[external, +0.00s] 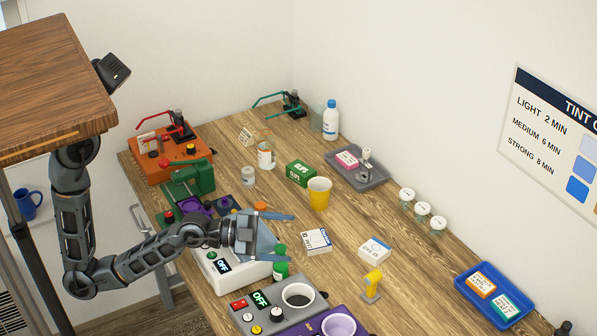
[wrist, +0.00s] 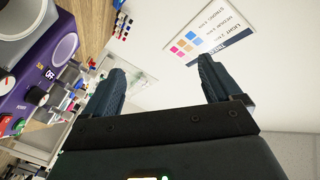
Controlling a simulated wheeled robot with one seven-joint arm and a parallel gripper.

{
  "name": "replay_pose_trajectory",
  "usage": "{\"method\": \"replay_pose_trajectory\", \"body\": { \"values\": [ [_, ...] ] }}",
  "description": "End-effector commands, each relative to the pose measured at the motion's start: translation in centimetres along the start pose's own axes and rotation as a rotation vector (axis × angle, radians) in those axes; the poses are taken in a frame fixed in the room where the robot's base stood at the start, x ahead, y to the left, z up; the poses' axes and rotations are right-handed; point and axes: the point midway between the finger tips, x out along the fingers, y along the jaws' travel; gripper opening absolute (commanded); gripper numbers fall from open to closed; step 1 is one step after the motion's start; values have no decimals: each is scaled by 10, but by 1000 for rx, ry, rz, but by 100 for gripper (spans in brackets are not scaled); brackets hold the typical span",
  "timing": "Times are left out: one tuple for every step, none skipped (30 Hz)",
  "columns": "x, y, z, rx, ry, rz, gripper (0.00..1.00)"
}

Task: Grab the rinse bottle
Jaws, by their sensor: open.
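A white bottle with a blue cap (external: 331,121) stands upright at the far end of the table, near the wall. No readable label shows which one is the rinse bottle. My gripper (external: 284,236) is open and empty above the front machines, far from the white bottle. The green bottle is just below its lower finger; I cannot tell if they touch. In the wrist view my gripper's two fingers (wrist: 162,86) are spread apart with nothing between them, and neither bottle is clearly seen there.
A yellow cup (external: 319,193), a green box (external: 300,173) and a grey tray (external: 345,160) stand between my gripper and the white bottle. Orange (external: 165,168) and grey (external: 262,318) machines line the left side. A blue tray (external: 477,300) is at right.

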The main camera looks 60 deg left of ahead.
Motion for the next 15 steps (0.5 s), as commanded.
{"method": "replay_pose_trajectory", "body": {
  "values": [
    [2,-38,34,73,-74,-88,91],
    [2,-56,51,118,-114,-129,91],
    [-1,-77,71,171,-163,-179,91],
    [-4,-93,86,209,-200,-211,91],
    [-8,-107,100,248,-235,-242,91],
    [-13,-126,117,299,-283,-277,91],
    [-18,-139,130,339,-320,-300,91],
    [-23,-151,143,378,-357,-320,91],
    [-30,-166,160,432,-407,-340,91],
    [-36,-176,172,477,-446,-352,91],
    [-42,-186,184,522,-485,-360,91],
    [-49,-198,201,587,-542,-361,91],
    [-55,-206,214,639,-584,-356,91],
    [-60,-213,227,693,-628,-345,91],
    [-66,-220,242,759,-679,-322,91]
  ]
}}
